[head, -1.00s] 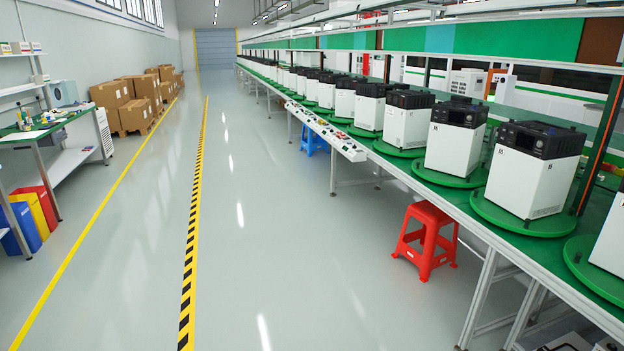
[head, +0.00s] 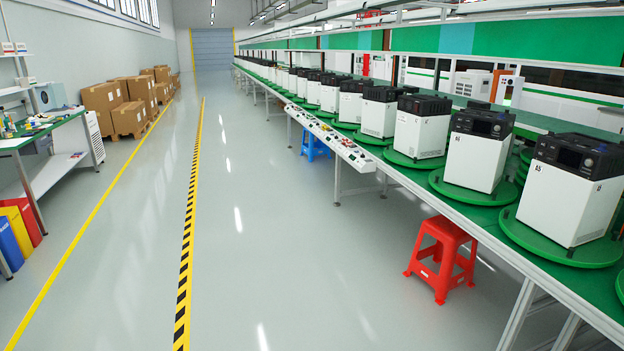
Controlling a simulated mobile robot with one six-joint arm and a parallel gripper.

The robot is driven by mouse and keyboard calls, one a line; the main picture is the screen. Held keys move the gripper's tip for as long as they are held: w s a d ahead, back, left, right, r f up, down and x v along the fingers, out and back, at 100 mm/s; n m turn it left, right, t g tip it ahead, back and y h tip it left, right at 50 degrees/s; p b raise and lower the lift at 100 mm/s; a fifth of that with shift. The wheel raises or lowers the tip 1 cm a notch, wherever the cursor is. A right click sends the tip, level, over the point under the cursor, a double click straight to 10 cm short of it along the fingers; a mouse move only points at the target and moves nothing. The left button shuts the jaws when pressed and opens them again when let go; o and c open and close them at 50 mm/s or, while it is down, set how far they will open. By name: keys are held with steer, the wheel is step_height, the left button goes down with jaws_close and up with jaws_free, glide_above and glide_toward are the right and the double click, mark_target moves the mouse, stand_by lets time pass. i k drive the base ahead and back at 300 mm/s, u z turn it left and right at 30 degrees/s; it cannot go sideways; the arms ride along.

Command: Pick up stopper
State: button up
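I cannot make out a stopper in the head view. Small coloured items lie on the narrow white side panel (head: 333,137) along the line, and more small items lie on the left workbench (head: 38,137); they are too small to identify. My gripper is not in view.
A long green-topped line (head: 408,174) with white-and-black machines (head: 476,150) on round green turntables (head: 559,241) runs along the right. A red stool (head: 441,257) and a blue stool (head: 315,146) stand beside it. Boxes (head: 101,104) stand at left. The aisle floor (head: 270,230) is clear.

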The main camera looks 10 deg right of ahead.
mark_target(603, 146)
steer(key=z, duration=0.15)
steer(key=i, duration=0.75)
steer(key=z, duration=0.55)
steer(key=i, duration=1.05)
steer(key=z, duration=0.35)
